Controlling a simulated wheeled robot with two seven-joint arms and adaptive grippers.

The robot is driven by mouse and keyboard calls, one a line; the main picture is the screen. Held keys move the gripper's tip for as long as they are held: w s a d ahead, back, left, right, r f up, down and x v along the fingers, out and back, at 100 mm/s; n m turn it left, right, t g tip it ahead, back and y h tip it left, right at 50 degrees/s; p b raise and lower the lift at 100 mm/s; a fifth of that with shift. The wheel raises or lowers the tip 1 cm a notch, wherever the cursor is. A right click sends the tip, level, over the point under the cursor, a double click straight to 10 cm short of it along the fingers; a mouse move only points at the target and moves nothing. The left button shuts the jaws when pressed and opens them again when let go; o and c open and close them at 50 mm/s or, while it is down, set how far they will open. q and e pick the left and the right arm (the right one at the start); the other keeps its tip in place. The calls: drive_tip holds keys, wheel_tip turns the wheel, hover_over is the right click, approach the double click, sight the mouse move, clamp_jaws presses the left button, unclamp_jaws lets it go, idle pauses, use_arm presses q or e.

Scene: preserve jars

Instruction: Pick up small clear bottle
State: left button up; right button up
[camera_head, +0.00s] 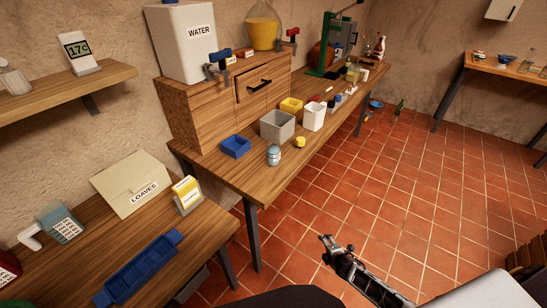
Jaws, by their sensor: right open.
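Clear glass bottles or jars (527,61) stand on the far table at the right edge of the picture. They are small here, and I cannot tell which one is the small clear bottle. My right gripper (328,242) is open and empty above the tiled floor, right of the long workbench and far from that table. My left gripper is out of the picture.
The workbench (225,168) holds a grey bin (277,126), a white container (314,116), a blue bin (235,146) and a blue-grey jar (273,155). A near table (190,235) stands at left. The red tiled floor (420,190) is mostly clear.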

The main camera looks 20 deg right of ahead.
drive_tip(key=w+r+n+t+b, duration=0.1)
drive_tip(key=w+r+n+t, duration=0.1)
drive_tip(key=w+r+n, duration=0.5)
drive_tip(key=n+t+y+b, duration=0.4)
drive_tip(key=n+t+y, duration=0.2)
drive_tip(key=n, duration=0.9)
approach(276, 155)
drive_tip(key=p+x, duration=0.1)
drive_tip(key=x, duration=0.2)
drive_tip(key=shift+s+a+r, duration=0.1)
drive_tip(key=shift+a, duration=0.05)
drive_tip(key=shift+w+a, duration=0.1)
drive_tip(key=shift+w, duration=0.15)
drive_tip(key=shift+w+a, duration=0.15)
drive_tip(key=shift+w, duration=0.5)
drive_tip(key=shift+w+a, duration=0.2)
drive_tip(key=shift+w, duration=0.6)
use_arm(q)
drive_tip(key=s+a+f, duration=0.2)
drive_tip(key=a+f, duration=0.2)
